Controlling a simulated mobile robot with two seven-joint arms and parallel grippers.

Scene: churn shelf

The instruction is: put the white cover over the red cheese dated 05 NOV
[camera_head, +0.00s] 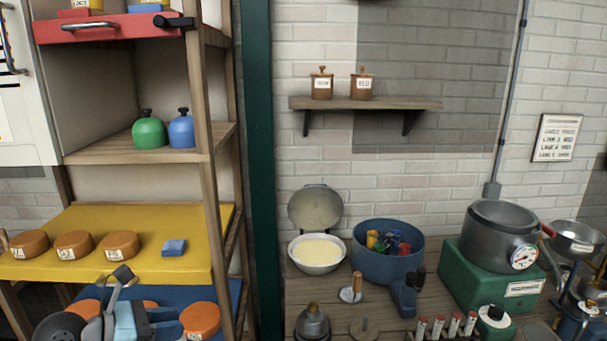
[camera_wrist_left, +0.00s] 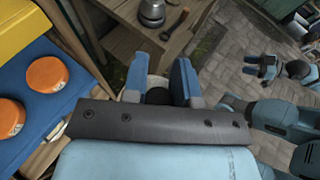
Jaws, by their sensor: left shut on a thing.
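My left gripper (camera_wrist_left: 160,80) has its blue fingers closed about a dark knob (camera_wrist_left: 157,96) with a bit of white showing behind it, which fits the white cover (camera_wrist_left: 155,83). Most of the cover is hidden by the fingers and wrist. In the head view my left gripper shows low at the left, before the blue shelf board. Orange-red cheeses lie on that board; one is at the right (camera_head: 201,318), and two show in the left wrist view (camera_wrist_left: 47,75). The labels are too small to read. A blue arm part, likely my right gripper (camera_wrist_left: 264,68), shows small; its jaws are unclear.
Browner labelled cheeses (camera_head: 74,245) and a blue block (camera_head: 174,247) sit on the yellow board (camera_head: 150,220) above. A green cover (camera_head: 149,132) and a blue cover (camera_head: 182,131) stand higher. A wooden shelf post (camera_head: 207,170) is close at right.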

